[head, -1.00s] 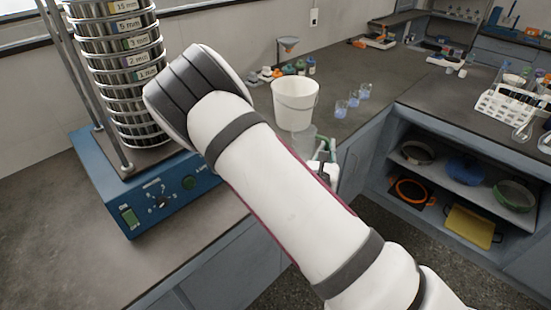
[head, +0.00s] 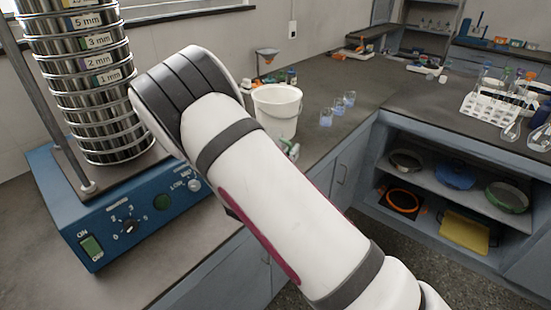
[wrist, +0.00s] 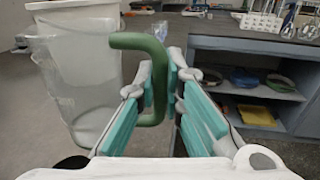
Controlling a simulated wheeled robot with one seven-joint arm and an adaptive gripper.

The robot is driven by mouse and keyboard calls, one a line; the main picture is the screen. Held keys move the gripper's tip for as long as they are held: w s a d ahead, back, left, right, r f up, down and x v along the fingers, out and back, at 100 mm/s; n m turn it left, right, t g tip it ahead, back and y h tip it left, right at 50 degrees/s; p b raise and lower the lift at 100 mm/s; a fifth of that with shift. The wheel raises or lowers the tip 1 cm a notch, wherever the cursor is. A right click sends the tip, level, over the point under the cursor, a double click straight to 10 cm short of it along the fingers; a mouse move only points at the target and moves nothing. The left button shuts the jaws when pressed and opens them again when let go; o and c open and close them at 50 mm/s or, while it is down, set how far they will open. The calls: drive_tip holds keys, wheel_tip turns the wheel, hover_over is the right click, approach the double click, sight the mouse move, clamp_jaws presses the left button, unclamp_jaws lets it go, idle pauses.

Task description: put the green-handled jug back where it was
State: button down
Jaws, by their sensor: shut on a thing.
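The green-handled jug is a clear, see-through vessel at the left of the wrist view (wrist: 75,85), with a thick green handle (wrist: 152,50) on its right side. My gripper (wrist: 160,88) has its teal-padded fingers on both sides of the handle and is shut on it. The jug looks roughly upright. In the head view my white arm hides nearly all of the jug and gripper. Only a small bit of green and white shows at the arm's right edge, below the bucket. I cannot tell whether the jug touches the bench.
A white bucket (head: 277,108) stands on the bench just beyond the arm, with small beakers (head: 337,108) to its right. The blue sieve shaker (head: 125,215) with its sieve stack (head: 85,85) stands at left. A test-tube rack (head: 495,108) is on the right bench above open shelves.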

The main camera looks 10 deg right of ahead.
drive_tip(key=w+a, duration=0.1)
drive_tip(key=w, duration=0.2)
drive_tip(key=w+a, duration=0.1)
drive_tip(key=shift+w+a+f, duration=0.15)
drive_tip(key=shift+a+f, duration=0.1)
drive_tip(key=shift+a, duration=0.1)
drive_tip(key=shift+w+a+f, duration=0.15)
drive_tip(key=shift+w+f, duration=0.1)
drive_tip(key=shift+f+b, duration=0.3)
drive_tip(key=shift+f, duration=1.2)
drive_tip(key=shift+f, duration=0.15)
drive_tip(key=c, duration=1.7)
unclamp_jaws()
